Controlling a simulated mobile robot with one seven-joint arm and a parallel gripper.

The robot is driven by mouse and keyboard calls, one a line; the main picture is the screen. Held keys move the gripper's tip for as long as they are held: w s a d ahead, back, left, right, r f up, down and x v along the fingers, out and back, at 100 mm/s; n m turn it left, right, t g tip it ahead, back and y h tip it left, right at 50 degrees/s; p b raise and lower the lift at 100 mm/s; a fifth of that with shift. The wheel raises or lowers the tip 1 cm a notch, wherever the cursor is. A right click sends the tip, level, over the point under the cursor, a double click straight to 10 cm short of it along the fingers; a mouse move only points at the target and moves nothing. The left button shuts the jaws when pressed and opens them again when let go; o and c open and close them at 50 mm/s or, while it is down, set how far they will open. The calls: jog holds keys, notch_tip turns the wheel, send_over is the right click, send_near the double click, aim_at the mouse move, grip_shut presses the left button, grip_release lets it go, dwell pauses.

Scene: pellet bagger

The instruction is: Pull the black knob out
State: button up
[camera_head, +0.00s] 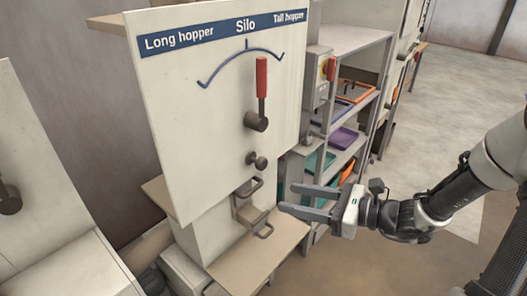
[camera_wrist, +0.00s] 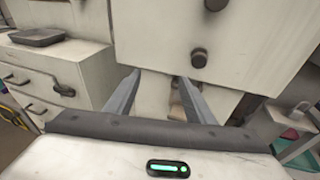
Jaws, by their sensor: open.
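The black knob (camera_head: 258,161) sticks out of the lower part of the white silo panel (camera_head: 205,120), below the lever's dark hub (camera_head: 256,122). It also shows in the wrist view (camera_wrist: 199,58), above and right of my fingers. My gripper (camera_head: 286,198) is open and empty, its two long fingers pointing toward the machine. In the head view it is lower and to the right of the knob, apart from it. The red-handled lever (camera_head: 262,78) points up, a little right of the middle of the blue arc.
A grey rack (camera_head: 345,45) with coloured trays stands to the right, with a switch box (camera_head: 318,75) beside the panel. Open floor (camera_head: 450,90) lies farther right.

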aim_at(264, 165)
jog(key=w+d+f+m+t, duration=0.1)
jog(key=w+d+m+t, duration=0.3)
jog(key=m, duration=0.1)
jog(key=x, duration=0.8)
jog(key=b+x, duration=0.1)
jog(key=x, duration=0.8)
jog(key=shift+w+d+f, duration=0.2)
jog(key=shift+w+f, duration=0.05)
jog(key=shift+w, duration=0.1)
